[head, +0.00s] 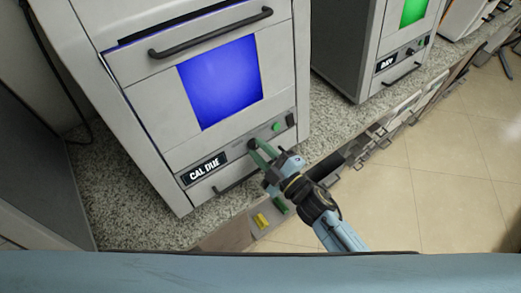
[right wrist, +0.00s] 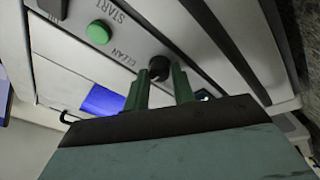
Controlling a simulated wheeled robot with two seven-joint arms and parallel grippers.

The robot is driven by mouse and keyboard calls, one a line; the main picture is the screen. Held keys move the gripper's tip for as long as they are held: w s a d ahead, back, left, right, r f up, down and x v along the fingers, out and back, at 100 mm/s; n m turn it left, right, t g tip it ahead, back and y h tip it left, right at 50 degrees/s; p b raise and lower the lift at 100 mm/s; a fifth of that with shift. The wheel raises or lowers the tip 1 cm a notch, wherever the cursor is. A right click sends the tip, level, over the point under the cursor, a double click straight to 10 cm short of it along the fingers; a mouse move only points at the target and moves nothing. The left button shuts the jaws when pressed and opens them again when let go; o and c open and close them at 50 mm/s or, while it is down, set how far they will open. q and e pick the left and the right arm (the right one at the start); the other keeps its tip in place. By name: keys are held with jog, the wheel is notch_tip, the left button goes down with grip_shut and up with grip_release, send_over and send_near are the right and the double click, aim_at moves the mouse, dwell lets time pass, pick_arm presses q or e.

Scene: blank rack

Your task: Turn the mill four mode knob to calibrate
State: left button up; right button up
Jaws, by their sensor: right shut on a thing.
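A white machine (head: 140,125) with a lit blue window (head: 220,82) stands on the counter; its plate (head: 205,168) reads "CAL DUE". Its black mode knob (head: 252,144) is on the lower front panel, left of a green button. In the right wrist view, the round black knob (right wrist: 159,66) sits near the word "CLEAN". My right gripper (head: 258,156) reaches up from the lower right, its green fingers on either side of the knob and shut on it. The knob's pointer and setting cannot be read. My left gripper is not in view.
A green START button (right wrist: 98,33) is close to the knob. A dark handle (head: 236,183) is below the panel, left of the gripper. A second machine (head: 350,45) with a green window stands to the right. The floor (head: 430,200) at right is clear.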

jog(key=shift+n, duration=0.5)
jog(key=o, duration=1)
jog(key=shift+s+d, duration=0.1)
jog(key=v, duration=1.3)
jog(key=shift+d+b, duration=0.2)
jog(key=shift+b, duration=0.1)
jog(key=shift+f, duration=0.1)
